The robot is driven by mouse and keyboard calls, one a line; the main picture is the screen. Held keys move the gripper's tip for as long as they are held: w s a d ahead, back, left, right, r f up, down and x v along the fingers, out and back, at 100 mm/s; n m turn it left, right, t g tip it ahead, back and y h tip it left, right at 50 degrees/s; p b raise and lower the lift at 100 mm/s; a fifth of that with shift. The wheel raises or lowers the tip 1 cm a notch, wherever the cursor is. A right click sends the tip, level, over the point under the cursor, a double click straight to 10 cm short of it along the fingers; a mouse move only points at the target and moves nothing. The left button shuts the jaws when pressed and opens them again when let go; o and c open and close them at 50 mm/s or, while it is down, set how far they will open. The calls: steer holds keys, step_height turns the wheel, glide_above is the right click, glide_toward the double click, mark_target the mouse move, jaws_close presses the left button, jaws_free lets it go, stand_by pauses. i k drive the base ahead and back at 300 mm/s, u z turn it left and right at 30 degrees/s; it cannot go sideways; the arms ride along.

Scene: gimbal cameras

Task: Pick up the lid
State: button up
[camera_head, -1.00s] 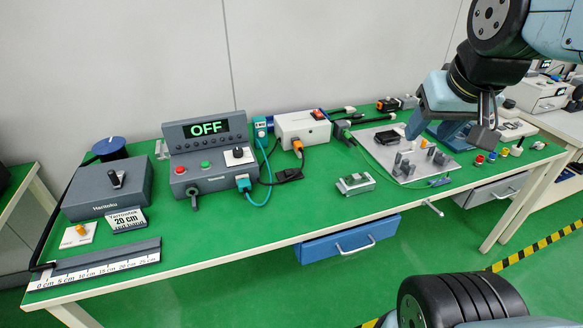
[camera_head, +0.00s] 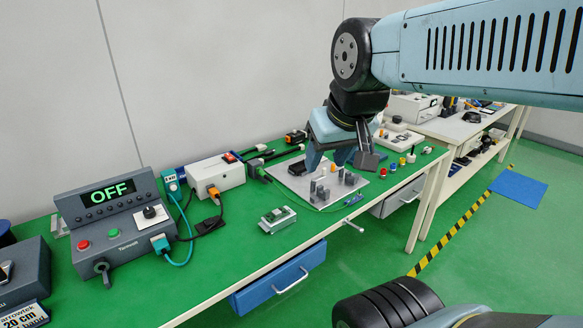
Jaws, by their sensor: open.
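No part is clearly recognisable as the lid. A flat black piece (camera_head: 297,168) lies at the back left of a light grey plate (camera_head: 310,188) on the green bench; I cannot tell if it is the lid. Several grey upright blocks (camera_head: 320,190) stand at the plate's front. My gripper (camera_head: 329,163) is open, pointing down at the back of the plate, right of the black piece. It hides part of the plate and bench behind it. Its height above the plate and any contact cannot be told.
A small clear-and-green case (camera_head: 278,219) sits left of the plate. A control box reading OFF (camera_head: 112,225), a white box (camera_head: 215,173) and cables stand further left. Small coloured knobs (camera_head: 393,168) stand to the right. A blue drawer (camera_head: 279,279) juts out below the bench front.

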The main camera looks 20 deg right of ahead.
mark_target(206, 223)
steer(key=z, duration=1.45)
steer(key=k, duration=1.1)
steer(key=u, duration=1.45)
steer(key=i, duration=0.65)
steer(key=u, duration=0.05)
